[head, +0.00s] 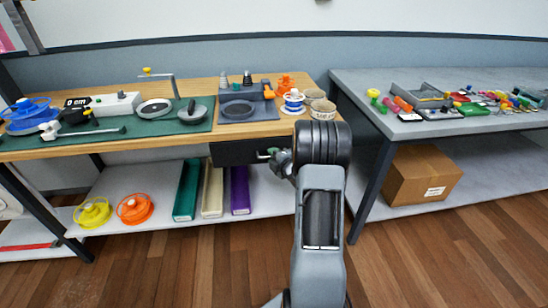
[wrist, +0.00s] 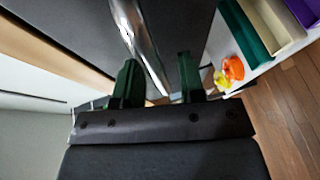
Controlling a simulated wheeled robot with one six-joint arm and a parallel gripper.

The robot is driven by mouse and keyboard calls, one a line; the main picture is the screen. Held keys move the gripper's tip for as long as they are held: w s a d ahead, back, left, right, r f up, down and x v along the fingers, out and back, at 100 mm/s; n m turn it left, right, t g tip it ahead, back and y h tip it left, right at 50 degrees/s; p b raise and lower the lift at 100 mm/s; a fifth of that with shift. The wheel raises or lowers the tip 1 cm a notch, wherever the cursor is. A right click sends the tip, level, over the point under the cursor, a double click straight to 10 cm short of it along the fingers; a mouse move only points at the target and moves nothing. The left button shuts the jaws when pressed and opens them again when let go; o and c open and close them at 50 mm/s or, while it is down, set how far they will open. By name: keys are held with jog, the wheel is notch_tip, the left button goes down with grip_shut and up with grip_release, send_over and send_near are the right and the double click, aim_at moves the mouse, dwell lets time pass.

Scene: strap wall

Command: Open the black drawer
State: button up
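The black drawer (head: 232,153) hangs under the wooden workbench top, and its front looks flush with the bench, so it appears shut. In the wrist view its dark front (wrist: 75,35) fills the upper part. A shiny metal bar handle (wrist: 138,40) runs down across that front. My gripper (head: 268,154) is at the right part of the drawer in the head view. In the wrist view its two dark green fingers (wrist: 158,76) are apart, with the handle running between them. I cannot tell if either finger touches it. My arm hides the drawer's right end.
The wooden workbench (head: 150,146) carries tools, spools and a green mat. Its lower shelf (head: 150,212) holds a yellow spool, an orange spool and long boxes. A grey table (head: 480,80) with a cardboard box (head: 415,176) below stands right. The wooden floor in front is clear.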

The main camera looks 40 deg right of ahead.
jog(key=shift+w, duration=0.1)
jog(key=shift+c, duration=0.4)
grip_shut()
